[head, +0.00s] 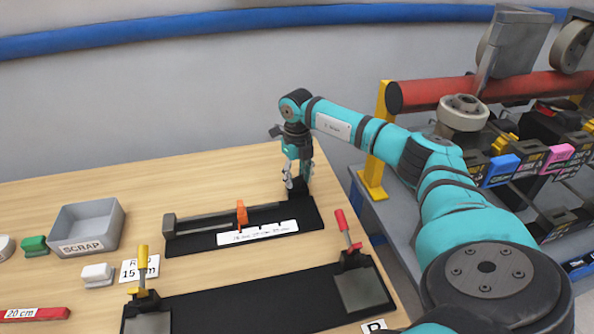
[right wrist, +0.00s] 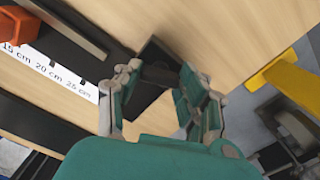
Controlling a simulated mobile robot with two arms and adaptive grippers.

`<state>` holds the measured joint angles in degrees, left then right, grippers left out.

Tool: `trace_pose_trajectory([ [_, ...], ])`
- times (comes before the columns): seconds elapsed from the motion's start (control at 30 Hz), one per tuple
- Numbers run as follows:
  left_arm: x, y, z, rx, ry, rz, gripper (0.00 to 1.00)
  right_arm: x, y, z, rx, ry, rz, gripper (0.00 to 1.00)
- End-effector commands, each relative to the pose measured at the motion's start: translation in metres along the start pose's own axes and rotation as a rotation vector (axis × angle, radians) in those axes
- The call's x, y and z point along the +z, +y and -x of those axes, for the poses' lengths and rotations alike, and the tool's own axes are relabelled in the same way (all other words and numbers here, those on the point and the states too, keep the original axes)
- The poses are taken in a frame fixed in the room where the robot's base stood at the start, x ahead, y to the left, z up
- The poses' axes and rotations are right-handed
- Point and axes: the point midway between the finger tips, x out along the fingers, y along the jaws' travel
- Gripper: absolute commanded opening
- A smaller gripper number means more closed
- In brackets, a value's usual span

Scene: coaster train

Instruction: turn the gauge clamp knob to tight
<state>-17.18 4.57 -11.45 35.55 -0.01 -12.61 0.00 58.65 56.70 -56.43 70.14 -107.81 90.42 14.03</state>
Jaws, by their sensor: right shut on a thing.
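The gauge (head: 190,243) is a long black base with a grey rail, an orange slider (head: 242,214) and a white scale strip (head: 258,233). The slider also shows in the right wrist view (right wrist: 14,26). My right gripper (head: 298,180) points down at the gauge's right end, over a dark block. In the right wrist view its fingers (right wrist: 160,98) stand either side of a dark knob (right wrist: 160,74) and are shut on it. The fingers partly hide the knob, and its turn position cannot be read. My left gripper is not in view.
A grey SCRAP bin (head: 88,226) stands at the left. In front lies a black plate (head: 240,300) with a yellow-handled clamp (head: 143,268) and a red-handled clamp (head: 347,235). A yellow post (head: 378,150) and parts rack stand beyond the table's right edge. Bare table lies behind the gauge.

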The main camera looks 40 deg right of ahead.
Motion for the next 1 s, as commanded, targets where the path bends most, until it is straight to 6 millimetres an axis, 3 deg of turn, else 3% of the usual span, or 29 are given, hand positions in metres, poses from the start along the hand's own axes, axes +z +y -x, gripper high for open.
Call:
trace_pose_trajectory([
  [0.17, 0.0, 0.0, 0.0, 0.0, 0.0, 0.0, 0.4, 0.001, -0.001, 0.002, -0.001, -0.006, -0.001, 0.08],
  [0.2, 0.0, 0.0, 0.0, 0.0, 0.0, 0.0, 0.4, 0.001, -0.001, 0.002, -0.001, -0.006, -0.001, 0.43],
  [0.37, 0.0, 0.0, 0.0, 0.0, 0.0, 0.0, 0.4, 0.001, -0.001, 0.001, -0.001, -0.004, 0.0, 0.63],
  [0.73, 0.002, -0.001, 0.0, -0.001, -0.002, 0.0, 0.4, 0.001, 0.0, 0.008, 0.0, -0.004, 0.001, 0.63],
  [1.0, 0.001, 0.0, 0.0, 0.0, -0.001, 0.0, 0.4, 0.002, 0.0, 0.059, 0.001, -0.008, 0.0, 0.63],
])
